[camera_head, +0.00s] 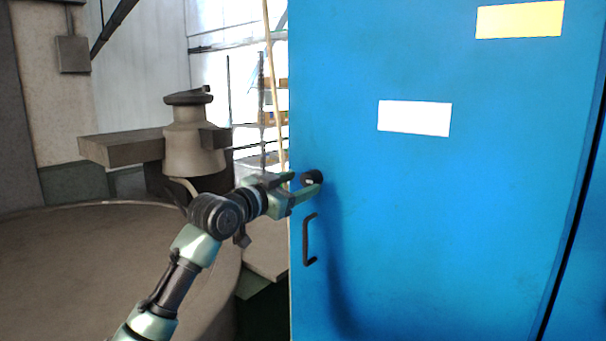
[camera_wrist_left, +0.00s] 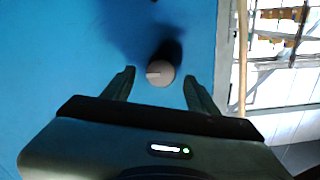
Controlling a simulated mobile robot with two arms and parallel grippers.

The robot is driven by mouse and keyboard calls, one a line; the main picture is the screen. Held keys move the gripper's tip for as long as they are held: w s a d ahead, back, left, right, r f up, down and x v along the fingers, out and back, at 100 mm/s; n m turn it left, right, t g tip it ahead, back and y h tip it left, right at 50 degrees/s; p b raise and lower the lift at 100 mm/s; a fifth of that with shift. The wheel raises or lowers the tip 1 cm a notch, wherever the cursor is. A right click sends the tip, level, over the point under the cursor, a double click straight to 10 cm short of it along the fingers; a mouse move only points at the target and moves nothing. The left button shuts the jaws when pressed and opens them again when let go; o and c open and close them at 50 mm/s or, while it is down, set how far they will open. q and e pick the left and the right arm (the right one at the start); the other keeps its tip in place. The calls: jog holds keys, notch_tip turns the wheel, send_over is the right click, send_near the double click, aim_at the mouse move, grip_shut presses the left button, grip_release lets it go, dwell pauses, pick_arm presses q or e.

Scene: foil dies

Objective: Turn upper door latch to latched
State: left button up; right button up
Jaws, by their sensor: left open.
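The upper door latch (camera_head: 311,178) is a small dark round knob near the left edge of the blue door (camera_head: 440,220), above the black handle. In the left wrist view the latch (camera_wrist_left: 160,74) is a grey disc with a pale bar mark lying roughly level, pointing left. My left gripper (camera_head: 306,184) is open, its fingers on either side of the latch in the head view. In the wrist view the left gripper (camera_wrist_left: 158,88) has the knob between and just beyond its fingertips, with gaps on both sides. I cannot tell any contact. My right gripper is not in view.
A black bar handle (camera_head: 308,240) sits on the door below the latch. White (camera_head: 414,118) and yellow (camera_head: 520,19) labels are on the door. A large round brown vat (camera_head: 90,260) and a grey machine (camera_head: 192,140) stand left of the door.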

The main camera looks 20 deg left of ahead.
pick_arm(q)
jog(key=shift+p+x, duration=0.35)
jog(key=shift+x, duration=0.8)
grip_shut()
